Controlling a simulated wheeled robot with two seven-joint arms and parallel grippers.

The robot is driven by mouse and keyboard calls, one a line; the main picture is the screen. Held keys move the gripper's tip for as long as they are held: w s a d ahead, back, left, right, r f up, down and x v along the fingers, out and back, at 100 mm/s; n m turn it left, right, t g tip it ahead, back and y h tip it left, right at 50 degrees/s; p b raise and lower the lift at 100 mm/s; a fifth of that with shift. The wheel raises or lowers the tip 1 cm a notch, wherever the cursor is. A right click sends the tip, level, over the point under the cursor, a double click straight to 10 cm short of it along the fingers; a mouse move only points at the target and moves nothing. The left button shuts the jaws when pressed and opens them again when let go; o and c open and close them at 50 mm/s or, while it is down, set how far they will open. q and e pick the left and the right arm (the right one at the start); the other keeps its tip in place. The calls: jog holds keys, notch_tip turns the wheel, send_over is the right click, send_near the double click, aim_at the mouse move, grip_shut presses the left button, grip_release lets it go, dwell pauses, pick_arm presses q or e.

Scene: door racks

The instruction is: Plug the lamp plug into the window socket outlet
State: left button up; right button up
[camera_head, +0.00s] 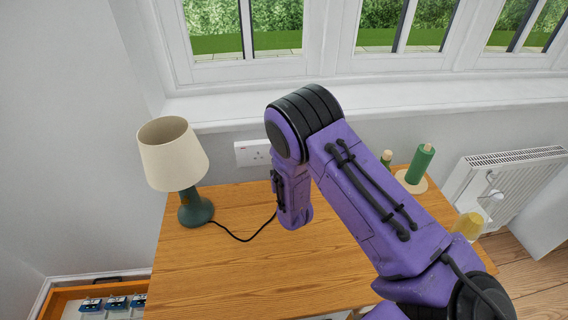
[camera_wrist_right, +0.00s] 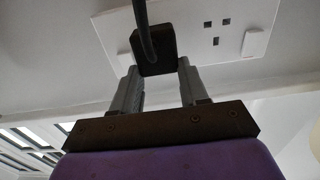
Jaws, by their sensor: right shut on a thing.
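The lamp (camera_head: 178,165) has a cream shade and a green base and stands upright at the left of the wooden table. Its black cord runs across the table behind my right arm. The white double wall socket (camera_head: 254,153) is partly hidden by my arm; it also fills the top of the right wrist view (camera_wrist_right: 258,45). My right gripper (camera_wrist_right: 158,72) is shut on the black lamp plug (camera_wrist_right: 154,50), which is at the socket's left outlet. I cannot tell whether its pins are in. The right outlet is bare. My left gripper is not in view.
The wooden table (camera_head: 200,270) stands under the window sill (camera_head: 230,108). A green bottle (camera_head: 421,162) on a round board and a yellow-filled glass (camera_head: 469,224) are at the right, near a white radiator (camera_head: 510,185). The table's front left is clear.

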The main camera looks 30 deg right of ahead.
jog(key=shift+b+x, duration=0.3)
jog(key=shift+x, duration=0.6)
jog(key=o, duration=1.2)
jog(key=shift+w, duration=0.1)
jog(key=shift+o, duration=0.2)
jog(key=b+v, duration=0.2)
jog(key=v, duration=0.8)
jog(key=shift+s, duration=0.3)
